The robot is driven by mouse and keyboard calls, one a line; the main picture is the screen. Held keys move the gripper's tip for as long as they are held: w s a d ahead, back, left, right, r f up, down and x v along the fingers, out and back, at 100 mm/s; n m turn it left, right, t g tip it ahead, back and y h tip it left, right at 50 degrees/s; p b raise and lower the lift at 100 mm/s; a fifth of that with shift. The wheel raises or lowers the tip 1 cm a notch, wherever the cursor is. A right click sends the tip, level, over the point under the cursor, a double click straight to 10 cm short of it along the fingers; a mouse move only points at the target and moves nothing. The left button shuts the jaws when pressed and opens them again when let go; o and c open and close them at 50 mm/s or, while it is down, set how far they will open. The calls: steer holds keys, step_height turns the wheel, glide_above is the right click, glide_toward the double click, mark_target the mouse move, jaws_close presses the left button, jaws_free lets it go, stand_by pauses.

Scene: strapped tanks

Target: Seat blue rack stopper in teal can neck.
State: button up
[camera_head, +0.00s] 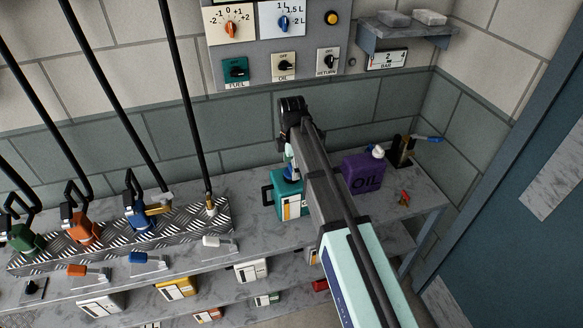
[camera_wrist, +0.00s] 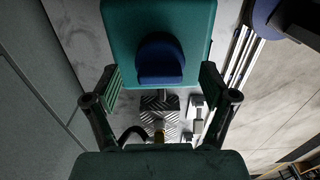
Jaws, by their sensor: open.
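The teal can (camera_head: 289,198) stands on the marble shelf with a white label on its front, partly covered by my arm. In the wrist view the teal can (camera_wrist: 118,35) fills the upper middle. A dark blue stopper (camera_wrist: 160,55) shows over its top; I cannot tell whether it is fully seated in the neck. Some blue also shows above the can in the head view. My gripper (camera_wrist: 160,80) is open, one finger on each side below the stopper, not visibly touching it. In the head view the fingers are mostly hidden behind my arm.
A purple OIL can (camera_head: 362,174) stands close to the right of the teal can, with a blue-handled valve (camera_head: 427,138) beyond. A treadplate (camera_head: 110,238) holding several nozzles lies left. Coloured handles (camera_head: 137,258) sit along the front. The wall with dials stands behind.

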mark_target(291, 167)
step_height(291, 167, up, 12)
steer(key=shift+f, duration=0.25)
steer(key=shift+f, duration=0.1)
stand_by(0.4)
steer(key=s+d+f+m, duration=0.3)
steer(key=d+f+m, duration=0.2)
steer(key=f, duration=0.4)
steer(key=s+d+f+m, duration=0.4)
steer(key=d+f+m, duration=0.15)
steer(key=f, duration=0.35)
steer(key=s+d+f+m, duration=1)
steer(key=s+f+m, duration=0.2)
steer(key=s+f, duration=0.25)
steer(key=s+f+g+b, duration=0.1)
steer(key=s+f+g, duration=0.2)
steer(key=s+f, duration=0.8)
steer(key=s+f+g+b, duration=0.2)
steer(key=s+f, duration=0.9)
steer(key=s, duration=0.6)
steer(key=shift+s+f+g, duration=0.15)
steer(key=shift+s+g, duration=0.15)
steer(key=shift+g, duration=0.6)
steer(key=shift+d, duration=0.1)
